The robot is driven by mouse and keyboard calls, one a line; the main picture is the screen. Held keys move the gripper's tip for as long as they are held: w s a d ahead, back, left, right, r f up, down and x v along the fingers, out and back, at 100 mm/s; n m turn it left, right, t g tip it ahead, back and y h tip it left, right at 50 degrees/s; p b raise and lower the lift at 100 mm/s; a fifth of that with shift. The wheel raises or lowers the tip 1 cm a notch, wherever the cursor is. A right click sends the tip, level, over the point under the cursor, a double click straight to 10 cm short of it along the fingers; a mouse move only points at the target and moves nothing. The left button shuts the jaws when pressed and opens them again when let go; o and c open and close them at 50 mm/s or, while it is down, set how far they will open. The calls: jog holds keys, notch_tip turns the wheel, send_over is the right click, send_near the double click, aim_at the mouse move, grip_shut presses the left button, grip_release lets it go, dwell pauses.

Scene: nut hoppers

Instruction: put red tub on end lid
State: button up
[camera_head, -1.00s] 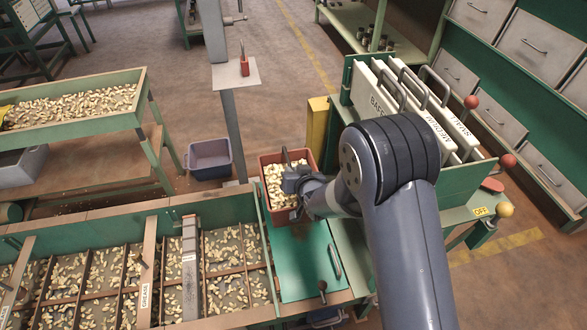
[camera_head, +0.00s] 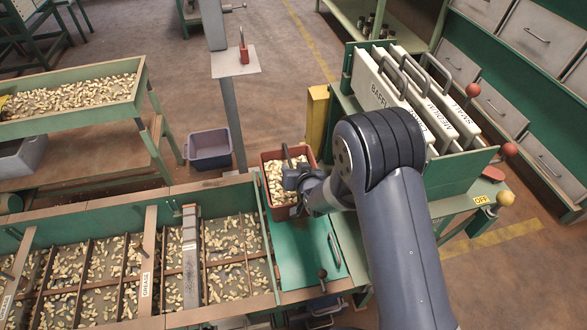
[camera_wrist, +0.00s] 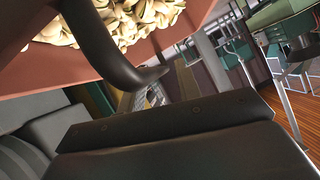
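The red tub (camera_head: 272,211), full of pale nuts, is upright in the head view at the far edge of the green end lid (camera_head: 292,255). I cannot tell whether it touches the lid. The lid is flat, with a metal handle on its right side and a dark knob at the front. My gripper (camera_head: 291,170) is at the tub's right wall, with one dark finger over the nuts; it appears shut on the tub. In the wrist view the tub's wall (camera_wrist: 190,35) and nuts fill the top, behind a dark finger. The gripper's grip line is partly hidden.
Divided hopper trays (camera_head: 110,270) with nuts lie left of the lid. A yellow post (camera_head: 317,118) and a rack of labelled white panels (camera_head: 380,90) stand close behind and right. A blue-grey bin (camera_head: 210,150) is on the floor. Most of the lid's surface is clear.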

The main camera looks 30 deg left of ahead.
jog(key=shift+r, duration=0.1)
jog(key=v, duration=1.2)
